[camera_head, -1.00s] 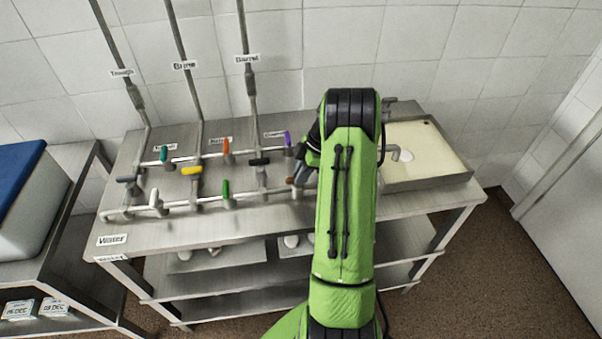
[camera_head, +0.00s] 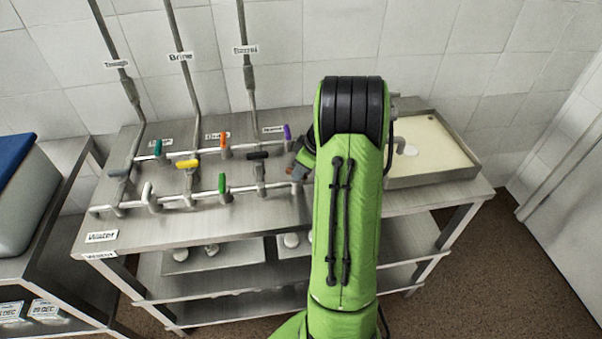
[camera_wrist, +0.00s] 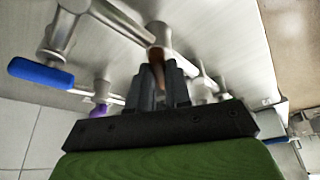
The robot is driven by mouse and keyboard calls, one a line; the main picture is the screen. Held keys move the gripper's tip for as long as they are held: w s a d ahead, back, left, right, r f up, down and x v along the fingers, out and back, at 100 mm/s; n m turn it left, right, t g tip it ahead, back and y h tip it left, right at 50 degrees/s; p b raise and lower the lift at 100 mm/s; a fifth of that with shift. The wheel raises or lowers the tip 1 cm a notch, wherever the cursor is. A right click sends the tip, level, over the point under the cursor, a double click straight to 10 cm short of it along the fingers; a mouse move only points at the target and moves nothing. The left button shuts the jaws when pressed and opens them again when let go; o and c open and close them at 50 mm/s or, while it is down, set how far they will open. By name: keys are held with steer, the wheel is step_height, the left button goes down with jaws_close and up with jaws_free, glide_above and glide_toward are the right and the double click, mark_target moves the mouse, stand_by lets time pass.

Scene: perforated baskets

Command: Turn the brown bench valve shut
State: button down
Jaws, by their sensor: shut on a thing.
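The brown valve handle (camera_wrist: 158,72) is between the fingers of my gripper (camera_wrist: 162,84) in the wrist view, and the fingers are shut on it. It sits on a grey valve body (camera_wrist: 158,36) on the bench pipe. In the head view a little of the brown handle (camera_head: 296,172) shows at the right end of the front pipe, left of my arm. My gripper is mostly hidden there behind my arm. How far the handle is turned is hard to tell.
Other handles stand close by on the pipes: black (camera_head: 257,155), green (camera_head: 222,184), yellow (camera_head: 187,164), purple (camera_head: 287,132), orange (camera_head: 223,139), teal (camera_head: 157,148) and white (camera_head: 147,192). A blue handle (camera_wrist: 40,73) shows in the wrist view. A shallow basin (camera_head: 429,180) is at the right.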

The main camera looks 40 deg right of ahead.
steer(key=m+b, duration=0.1)
steer(key=m, duration=0.1)
steer(key=m+h, duration=0.1)
steer(key=m+h+b, duration=0.1)
steer(key=m, duration=0.1)
steer(key=shift+a+m+b, duration=0.3)
steer(key=m, duration=0.1)
steer(key=m+h, duration=0.1)
steer(key=m, duration=0.1)
steer(key=m+h+b, duration=0.1)
steer(key=m, duration=0.1)
steer(key=shift+w+a, duration=0.1)
steer(key=shift+a, duration=0.15)
steer(key=shift+r+m, duration=0.1)
steer(key=shift+m, duration=0.2)
steer(key=c, duration=1.1)
jaws_free()
steer(key=shift+o, duration=0.2)
steer(key=p+v, duration=0.3)
steer(key=v, duration=1.2)
steer(key=shift+w+a+r, duration=0.15)
steer(key=shift+a+r, duration=0.15)
steer(key=shift+r, duration=0.1)
